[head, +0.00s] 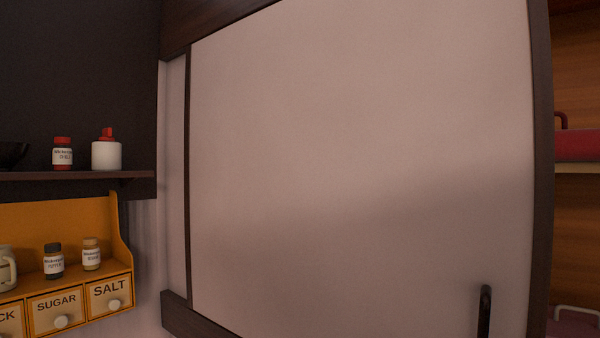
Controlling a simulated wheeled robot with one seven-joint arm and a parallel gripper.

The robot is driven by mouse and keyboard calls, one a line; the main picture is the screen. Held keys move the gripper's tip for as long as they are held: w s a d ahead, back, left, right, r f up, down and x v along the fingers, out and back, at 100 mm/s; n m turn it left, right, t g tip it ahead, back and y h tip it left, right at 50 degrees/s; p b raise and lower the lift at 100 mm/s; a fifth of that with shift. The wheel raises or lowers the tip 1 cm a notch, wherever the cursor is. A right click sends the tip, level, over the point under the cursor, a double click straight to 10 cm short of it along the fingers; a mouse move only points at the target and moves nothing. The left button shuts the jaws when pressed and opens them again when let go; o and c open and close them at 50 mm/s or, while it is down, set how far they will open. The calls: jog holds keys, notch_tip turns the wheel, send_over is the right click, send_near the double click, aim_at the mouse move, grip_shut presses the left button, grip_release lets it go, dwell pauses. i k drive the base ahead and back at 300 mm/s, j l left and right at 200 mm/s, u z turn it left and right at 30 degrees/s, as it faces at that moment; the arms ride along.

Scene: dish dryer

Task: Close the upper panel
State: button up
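A large pale panel (360,170) with dark wood edging fills the middle of the head view. A black vertical handle (485,311) sits near its lower right corner, cut off by the bottom of the picture. Its dark right edge (541,160) stands in front of a wooden interior on the right. A narrow pale strip (174,180) shows left of the panel's dark left edge. I cannot tell from this view how far the panel stands from its frame. My gripper is not in view.
Right of the panel, a wood-lined space (575,80) holds red cookware (578,144) on a shelf. At left, a dark shelf (80,176) bears a red-capped jar (62,155) and a white bottle (106,155). Below is a yellow spice rack (70,235) with labelled drawers.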

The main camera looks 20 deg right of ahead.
aim_at(352, 168)
jog(key=i+j+z, duration=0.1)
jog(key=j, duration=0.8)
jog(key=i+j+z, duration=0.1)
jog(key=j, duration=0.75)
